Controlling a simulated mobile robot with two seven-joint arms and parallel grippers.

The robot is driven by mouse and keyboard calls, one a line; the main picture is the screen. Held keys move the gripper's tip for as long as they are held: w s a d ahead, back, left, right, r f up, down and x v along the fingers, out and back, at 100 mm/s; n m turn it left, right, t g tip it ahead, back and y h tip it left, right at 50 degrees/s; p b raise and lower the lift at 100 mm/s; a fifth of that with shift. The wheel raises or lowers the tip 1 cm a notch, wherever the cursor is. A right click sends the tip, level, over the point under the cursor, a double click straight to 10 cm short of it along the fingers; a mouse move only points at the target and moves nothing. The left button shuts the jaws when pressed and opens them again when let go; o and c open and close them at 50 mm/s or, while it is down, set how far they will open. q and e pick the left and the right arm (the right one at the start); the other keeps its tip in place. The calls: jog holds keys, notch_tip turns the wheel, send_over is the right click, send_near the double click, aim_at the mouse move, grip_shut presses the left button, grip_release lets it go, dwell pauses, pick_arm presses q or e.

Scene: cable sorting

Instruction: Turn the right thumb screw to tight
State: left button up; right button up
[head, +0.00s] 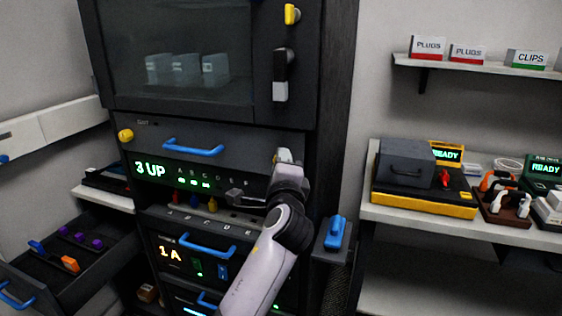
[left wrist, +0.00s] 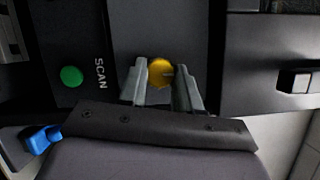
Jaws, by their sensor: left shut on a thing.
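The right thumb screw (left wrist: 161,72) is a round yellow knob with a short dark mark, seen in the left wrist view on a dark panel. My left gripper (left wrist: 160,86) has one finger on each side of it and is shut on it. In the head view my left gripper (head: 283,160) is at the right end of the grey drawer front (head: 225,150) and mostly hides that screw. The left thumb screw (head: 125,135), also yellow, is at the drawer front's left end. My right gripper is not in view.
A blue handle (head: 193,147) crosses the drawer front above a green display reading 3 UP (head: 150,169). A green button (left wrist: 71,76) beside the word SCAN is near the screw. A blue-handled block (head: 335,232) stands right of my arm. An open drawer (head: 75,265) juts out at left.

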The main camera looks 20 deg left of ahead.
pick_arm(q)
jog(key=shift+f+n, duration=0.1)
jog(key=shift+n, duration=0.2)
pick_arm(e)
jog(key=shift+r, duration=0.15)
pick_arm(q)
jog(key=o, duration=1.1)
jog(key=shift+c, duration=0.2)
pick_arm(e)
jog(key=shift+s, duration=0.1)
